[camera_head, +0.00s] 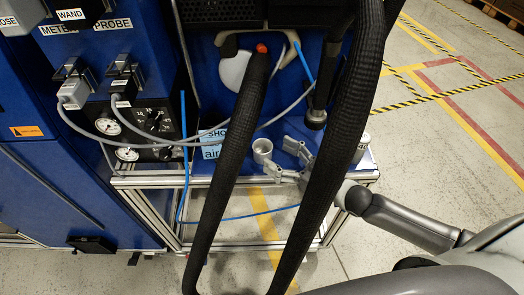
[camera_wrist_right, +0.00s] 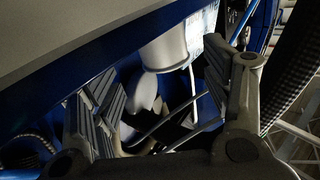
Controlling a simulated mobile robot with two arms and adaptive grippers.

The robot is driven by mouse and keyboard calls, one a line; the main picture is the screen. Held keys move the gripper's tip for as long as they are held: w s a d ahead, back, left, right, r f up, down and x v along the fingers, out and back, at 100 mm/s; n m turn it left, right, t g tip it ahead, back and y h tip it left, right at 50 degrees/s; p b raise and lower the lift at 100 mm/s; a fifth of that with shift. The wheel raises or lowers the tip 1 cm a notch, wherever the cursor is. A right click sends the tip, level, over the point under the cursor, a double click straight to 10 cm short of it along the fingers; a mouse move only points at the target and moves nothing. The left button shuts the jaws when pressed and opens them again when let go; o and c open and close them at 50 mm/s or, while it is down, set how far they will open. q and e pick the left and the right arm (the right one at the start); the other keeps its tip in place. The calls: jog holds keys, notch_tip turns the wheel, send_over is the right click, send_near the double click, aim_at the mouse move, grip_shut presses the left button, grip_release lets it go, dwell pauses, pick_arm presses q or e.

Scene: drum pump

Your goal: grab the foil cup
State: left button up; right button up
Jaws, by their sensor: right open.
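The foil cup (camera_head: 262,150) is a small light-grey round cup with an open top. It stands upright on the blue shelf of the machine, between the two thick black hoses. My right gripper (camera_head: 281,160) comes in from the right and is open, its fingertips close to the cup's right side. In the right wrist view the cup (camera_wrist_right: 166,48) shows at the top centre, in the gap between the spread fingers of the gripper (camera_wrist_right: 163,95). I cannot tell whether a finger touches it. My left gripper is not in view.
Two thick black corrugated hoses, the left hose (camera_head: 228,180) and the right hose (camera_head: 338,140), hang on either side of the cup. A blue label (camera_head: 211,152) stands left of the cup. Another pale cylinder (camera_head: 361,147) is at the shelf's right end. An aluminium frame (camera_head: 150,183) edges the shelf.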

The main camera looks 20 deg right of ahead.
aim_at(271, 152)
jog(key=shift+w+a, duration=0.25)
jog(key=shift+w, duration=0.05)
jog(key=p+x, duration=0.1)
jog(key=x, duration=0.3)
jog(key=shift+a, duration=0.15)
jog(key=shift+w+a, duration=0.15)
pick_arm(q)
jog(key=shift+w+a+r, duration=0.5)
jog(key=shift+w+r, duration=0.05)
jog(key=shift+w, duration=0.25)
pick_arm(e)
jog(key=shift+c, duration=1)
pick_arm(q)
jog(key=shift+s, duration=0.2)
pick_arm(e)
jog(key=c, duration=0.8)
jog(key=shift+r, duration=0.1)
jog(key=shift+c, duration=0.2)
